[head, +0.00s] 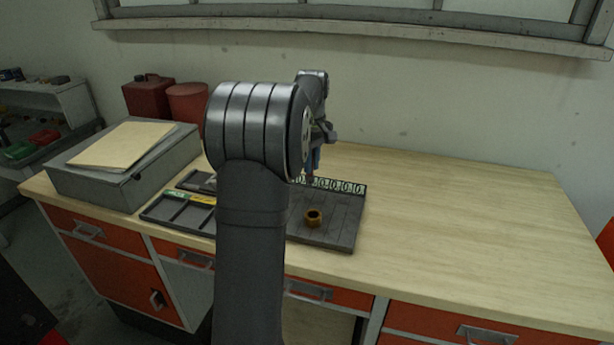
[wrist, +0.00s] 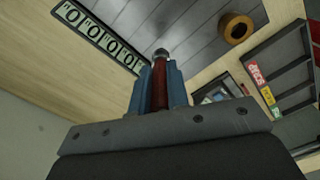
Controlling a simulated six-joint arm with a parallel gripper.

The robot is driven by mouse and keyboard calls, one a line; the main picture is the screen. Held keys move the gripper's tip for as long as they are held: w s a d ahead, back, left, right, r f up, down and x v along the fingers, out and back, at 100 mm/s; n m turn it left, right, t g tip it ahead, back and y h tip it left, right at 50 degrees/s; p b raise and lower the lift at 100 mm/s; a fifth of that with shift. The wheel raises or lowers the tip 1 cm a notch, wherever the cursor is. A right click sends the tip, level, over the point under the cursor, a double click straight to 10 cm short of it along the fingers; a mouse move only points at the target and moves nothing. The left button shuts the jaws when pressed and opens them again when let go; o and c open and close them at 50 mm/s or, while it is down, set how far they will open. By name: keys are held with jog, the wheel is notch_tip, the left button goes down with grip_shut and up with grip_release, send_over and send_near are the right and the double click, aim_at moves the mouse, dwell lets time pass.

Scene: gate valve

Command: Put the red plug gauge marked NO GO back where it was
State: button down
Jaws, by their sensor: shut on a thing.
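My gripper (wrist: 160,82) has blue fingers shut on the red plug gauge (wrist: 161,82), which shows as a dark red shaft between them with a grey metal tip. No NO GO mark is readable. In the head view my gripper (head: 314,162) is over the back of the dark grooved board (head: 340,236), partly hidden behind my arm. In the wrist view the gauge tip shows against the board (wrist: 180,25), near the end of the number strip (wrist: 100,32). I cannot tell whether it touches the board.
A brass ring-shaped part (head: 313,218) sits on the board. A divided dark tray (head: 170,215) with coloured labels, one reading SCRAP in the wrist view (wrist: 253,73), lies left of it. A grey case (head: 120,170) stands at the left. The bench's right side (head: 460,230) is clear.

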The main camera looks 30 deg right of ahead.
jog(key=shift+w+a+f, duration=0.25)
jog(key=shift+w+f, duration=0.15)
jog(key=shift+w, duration=0.25)
jog(key=shift+f, duration=2)
jog(key=shift+f, duration=0.1)
jog(key=c, duration=1.4)
grip_release()
notch_tip(320, 180, up, 12)
jog(key=shift+r, duration=0.15)
